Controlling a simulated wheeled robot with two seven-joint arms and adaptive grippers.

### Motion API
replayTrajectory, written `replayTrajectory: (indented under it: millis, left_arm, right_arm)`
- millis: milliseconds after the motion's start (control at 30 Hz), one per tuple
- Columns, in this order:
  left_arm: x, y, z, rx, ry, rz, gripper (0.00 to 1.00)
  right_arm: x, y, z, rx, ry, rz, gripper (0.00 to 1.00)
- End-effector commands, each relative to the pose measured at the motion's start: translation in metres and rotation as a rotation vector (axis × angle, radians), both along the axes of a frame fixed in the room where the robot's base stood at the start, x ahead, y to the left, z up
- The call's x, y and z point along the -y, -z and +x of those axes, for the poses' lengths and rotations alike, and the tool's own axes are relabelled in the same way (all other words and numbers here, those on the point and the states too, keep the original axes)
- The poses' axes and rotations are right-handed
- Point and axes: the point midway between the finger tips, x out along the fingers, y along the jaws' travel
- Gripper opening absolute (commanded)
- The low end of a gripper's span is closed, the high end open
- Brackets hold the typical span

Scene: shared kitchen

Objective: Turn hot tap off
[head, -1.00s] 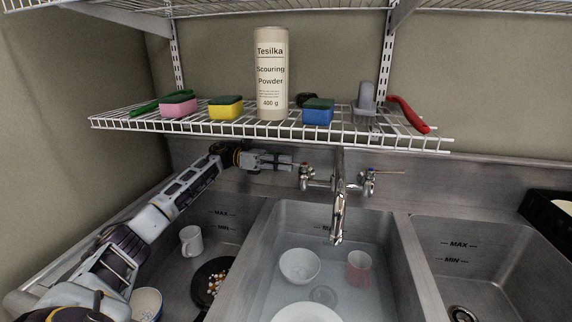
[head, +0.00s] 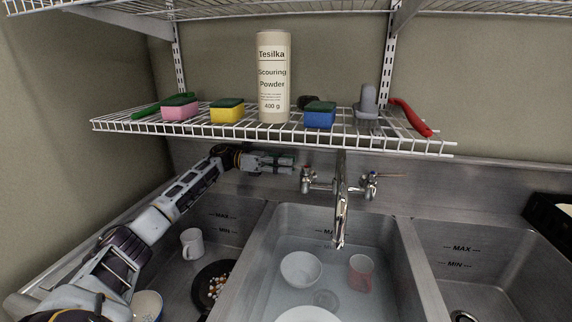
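The chrome mixer tap (head: 341,205) stands at the back of the middle sink, its spout hanging over the basin. Its left valve (head: 307,181) has a small reddish mark near its top. Its right valve (head: 370,187) has a thin lever pointing right. My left gripper (head: 290,163) is level with the top of the left valve, just left of it. Its fingers look parted, with nothing between them. I cannot tell whether a fingertip touches the valve or its lever. I cannot make out a water stream. My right gripper is out of view.
A wire shelf (head: 240,133) with sponges, scouring powder (head: 273,80) and a red-handled brush (head: 410,117) hangs just above my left gripper. The left sink holds a white mug (head: 191,243) and pan.

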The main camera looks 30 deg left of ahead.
Motion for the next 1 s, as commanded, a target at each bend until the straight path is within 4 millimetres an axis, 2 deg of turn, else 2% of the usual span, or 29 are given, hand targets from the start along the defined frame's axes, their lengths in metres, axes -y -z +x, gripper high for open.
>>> replayTrajectory:
  millis: [267, 700, 1000]
  left_arm:
    - [-0.021, 0.000, -0.008, 0.000, -0.001, 0.000, 0.33]
    - [-0.082, -0.003, -0.030, 0.004, -0.003, 0.000, 0.33]
    - [-0.107, -0.003, -0.041, 0.006, -0.002, -0.001, 0.33]
  right_arm:
    - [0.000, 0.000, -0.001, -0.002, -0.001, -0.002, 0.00]
    - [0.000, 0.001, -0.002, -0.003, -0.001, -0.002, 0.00]
    - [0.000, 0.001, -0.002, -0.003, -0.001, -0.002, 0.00]
